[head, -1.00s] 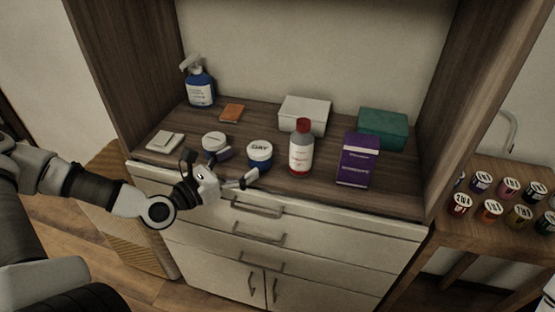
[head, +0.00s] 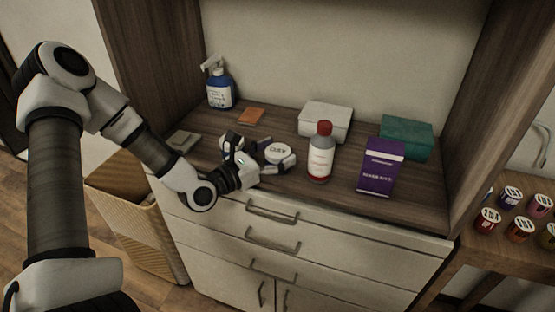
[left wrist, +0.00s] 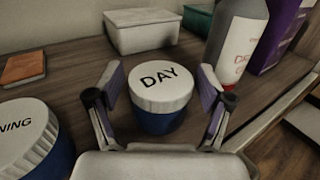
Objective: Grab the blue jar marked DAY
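The jar marked DAY (left wrist: 161,88) has a white lid with black letters and a blue body, and stands upright on the wooden cabinet top. In the head view its white lid (head: 277,151) shows between the fingers of my left gripper (head: 262,154). In the left wrist view the left gripper (left wrist: 162,84) is open, with one finger on each side of the jar. I cannot tell whether either finger touches it. My right gripper is not in view.
A second blue jar with a white lid ending in "NING" (left wrist: 30,140) stands close at the left. A red-capped bottle (head: 320,155) and a purple box (head: 380,168) stand at the right. A white box (head: 325,121) is behind.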

